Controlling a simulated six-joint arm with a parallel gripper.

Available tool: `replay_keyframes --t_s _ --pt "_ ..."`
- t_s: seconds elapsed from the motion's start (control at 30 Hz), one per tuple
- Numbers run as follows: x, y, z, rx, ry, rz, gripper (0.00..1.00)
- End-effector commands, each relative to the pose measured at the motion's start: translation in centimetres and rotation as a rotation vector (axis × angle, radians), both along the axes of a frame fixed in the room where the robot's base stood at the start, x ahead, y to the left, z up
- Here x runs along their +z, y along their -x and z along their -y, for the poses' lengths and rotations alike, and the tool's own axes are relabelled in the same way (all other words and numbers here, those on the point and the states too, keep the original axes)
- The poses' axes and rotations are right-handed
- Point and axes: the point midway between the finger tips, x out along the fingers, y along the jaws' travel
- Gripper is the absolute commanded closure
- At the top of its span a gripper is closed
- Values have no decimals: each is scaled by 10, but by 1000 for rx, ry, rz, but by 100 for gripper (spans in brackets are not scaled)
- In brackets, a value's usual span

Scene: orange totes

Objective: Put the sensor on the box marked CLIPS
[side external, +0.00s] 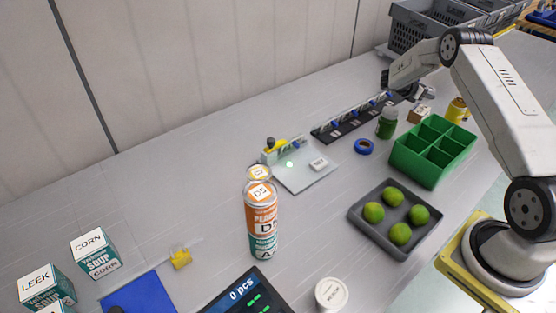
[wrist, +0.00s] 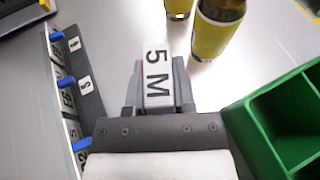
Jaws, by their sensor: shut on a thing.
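My gripper (wrist: 157,90) is shut on a small block labelled 5 M (wrist: 156,72), whose white face shows between the fingers in the wrist view. In the side view my gripper (side external: 417,94) is at the far right of the table, over or around a small brown labelled box (side external: 420,113). I cannot tell whether that box is the held block or whether it is lifted. I see no readable CLIPS mark, and I cannot tell which thing is the sensor.
A green divided bin (side external: 432,150) stands close by, also in the wrist view (wrist: 247,125). A grey tray (side external: 365,228) holds limes. Cans (side external: 262,222) stand mid-table.

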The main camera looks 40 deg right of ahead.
Motion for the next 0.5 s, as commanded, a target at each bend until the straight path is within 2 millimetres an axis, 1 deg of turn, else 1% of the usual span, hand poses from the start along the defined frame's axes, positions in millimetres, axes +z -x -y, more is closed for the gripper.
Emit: replay_keyframes --t_s 0.1,0.3,0.5 --pt "-6 -2 2 -1 -1 -1 100" --pt "-28 -2 2 -1 -1 -1 100" --pt "-34 -2 2 0 0 1 100"
